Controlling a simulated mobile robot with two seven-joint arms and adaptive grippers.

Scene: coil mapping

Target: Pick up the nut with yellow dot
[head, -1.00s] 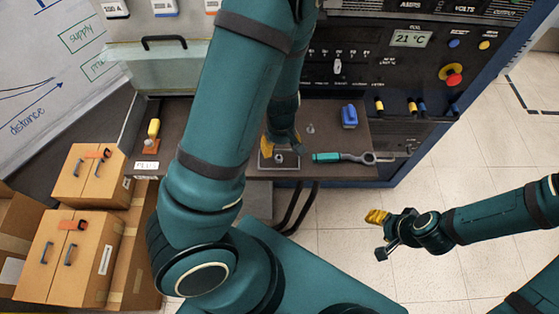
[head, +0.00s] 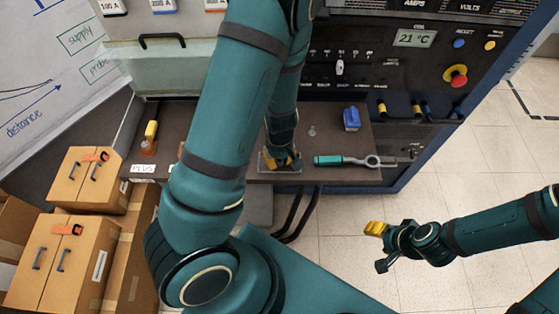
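My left gripper (head: 282,160) points down over a small pale plate (head: 285,171) at the front edge of the dark bench. Its yellow fingertip pads show, but the arm and wrist cover most of it, so I cannot tell whether it is open, shut or holding something. No nut with a yellow dot can be made out; the spot under the gripper is hidden. A small grey metal piece (head: 312,131) stands on the bench just right of the gripper.
A teal-handled ring wrench (head: 345,160) lies right of the gripper, with a blue object (head: 351,118) behind it. A yellow-topped item (head: 150,135) stands at the bench's left end. Cardboard boxes (head: 85,180) are at lower left. The control panel (head: 400,65) rises behind.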

